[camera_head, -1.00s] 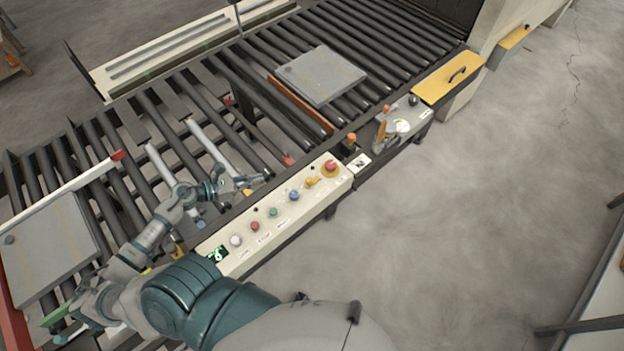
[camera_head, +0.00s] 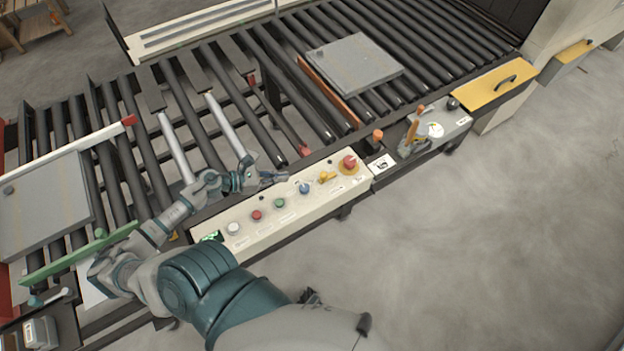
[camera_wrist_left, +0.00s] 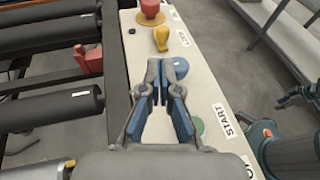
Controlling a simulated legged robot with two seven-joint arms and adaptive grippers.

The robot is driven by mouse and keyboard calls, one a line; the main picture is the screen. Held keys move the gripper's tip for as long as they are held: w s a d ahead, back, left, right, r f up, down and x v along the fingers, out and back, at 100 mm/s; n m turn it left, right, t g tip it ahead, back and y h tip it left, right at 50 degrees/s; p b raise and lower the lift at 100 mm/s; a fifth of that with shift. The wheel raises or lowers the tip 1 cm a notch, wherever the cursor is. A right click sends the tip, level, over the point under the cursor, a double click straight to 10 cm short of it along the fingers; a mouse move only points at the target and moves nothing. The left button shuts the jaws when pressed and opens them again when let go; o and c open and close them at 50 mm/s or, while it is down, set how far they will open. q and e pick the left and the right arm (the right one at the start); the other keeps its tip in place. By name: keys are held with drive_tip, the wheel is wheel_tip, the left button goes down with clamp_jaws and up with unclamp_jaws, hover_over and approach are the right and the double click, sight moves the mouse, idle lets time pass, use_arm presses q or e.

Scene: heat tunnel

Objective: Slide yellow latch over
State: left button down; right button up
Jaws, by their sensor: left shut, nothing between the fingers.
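A small yellow latch-like knob (camera_head: 327,177) sits on the cream control panel (camera_head: 345,187), between a blue button and a red knob. In the left wrist view the yellow piece (camera_wrist_left: 161,38) stands just beyond my fingertips. My left gripper (camera_head: 284,177) is over the panel's roller-side edge, near the blue button (camera_head: 305,188), to the left of the yellow piece. In the wrist view my left gripper (camera_wrist_left: 161,68) has its tips together with nothing between them, apart from the yellow piece.
A red knob on a yellow base (camera_head: 348,164) stands just past the yellow piece. Green, red and white buttons line the panel to the left. Rollers (camera_head: 215,110) lie behind, with a grey plate (camera_head: 355,65).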

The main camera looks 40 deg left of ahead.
use_arm(q)
drive_tip(key=shift+f, duration=0.6)
drive_tip(key=shift+s+d+r, duration=0.1)
drive_tip(key=shift+s, duration=0.05)
use_arm(e)
drive_tip(key=shift+w+r, duration=0.25)
drive_tip(key=shift+w, duration=0.2)
use_arm(q)
drive_tip(key=shift+d, duration=0.15)
drive_tip(key=x, duration=0.9)
drive_tip(key=shift+w+d, duration=0.25)
drive_tip(key=shift+w, duration=0.2)
